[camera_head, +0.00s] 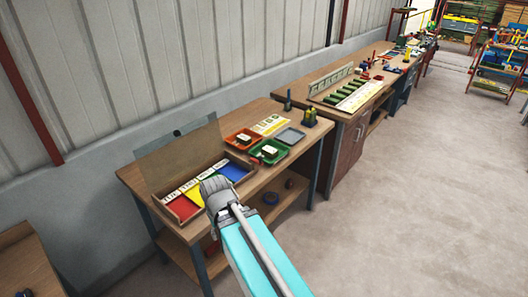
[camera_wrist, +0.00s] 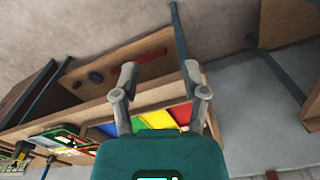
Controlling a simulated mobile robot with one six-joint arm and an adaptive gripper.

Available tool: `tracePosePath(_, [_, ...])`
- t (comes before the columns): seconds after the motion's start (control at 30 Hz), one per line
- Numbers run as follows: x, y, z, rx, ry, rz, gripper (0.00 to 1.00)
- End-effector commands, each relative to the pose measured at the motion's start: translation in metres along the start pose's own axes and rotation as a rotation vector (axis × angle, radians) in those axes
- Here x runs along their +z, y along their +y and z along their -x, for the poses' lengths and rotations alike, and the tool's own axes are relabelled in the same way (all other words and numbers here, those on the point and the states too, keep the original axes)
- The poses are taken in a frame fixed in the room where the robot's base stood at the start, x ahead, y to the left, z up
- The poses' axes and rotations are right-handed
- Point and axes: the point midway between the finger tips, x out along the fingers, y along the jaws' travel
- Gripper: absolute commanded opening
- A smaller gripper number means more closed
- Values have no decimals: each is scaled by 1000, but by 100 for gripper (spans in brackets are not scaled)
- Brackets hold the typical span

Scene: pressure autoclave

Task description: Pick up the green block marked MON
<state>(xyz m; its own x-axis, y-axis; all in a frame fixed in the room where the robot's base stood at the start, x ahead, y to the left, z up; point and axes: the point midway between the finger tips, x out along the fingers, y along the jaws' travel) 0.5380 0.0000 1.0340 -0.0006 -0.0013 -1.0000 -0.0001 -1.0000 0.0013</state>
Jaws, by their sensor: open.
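I cannot make out a green block marked MON in either view. A green tray (camera_head: 268,152) on the near bench holds a small pale-topped item, whose marking is too small to read. A wooden sorting box (camera_head: 180,215) has red, yellow, green and blue compartments with white labels along the back. My gripper (camera_head: 214,186) is over the front of this box in the head view and partly hides it. In the wrist view my gripper (camera_wrist: 161,82) has its two fingers spread, with nothing between them. The coloured compartments (camera_wrist: 178,114) show behind the fingers.
The near bench (camera_head: 140,186) has a lower shelf with several items. A farther bench holds a pale board (camera_head: 355,97) with dark green pieces. The floor at right is clear.

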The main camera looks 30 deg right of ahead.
Motion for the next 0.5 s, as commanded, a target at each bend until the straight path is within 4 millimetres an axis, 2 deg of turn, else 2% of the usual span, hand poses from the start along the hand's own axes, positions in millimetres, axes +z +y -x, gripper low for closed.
tracePosePath(0.3, [0, 0, 0, 0, 0, 0, 59])
tracePosePath(0.5, [0, 0, -5, 0, 0, -1, 96])
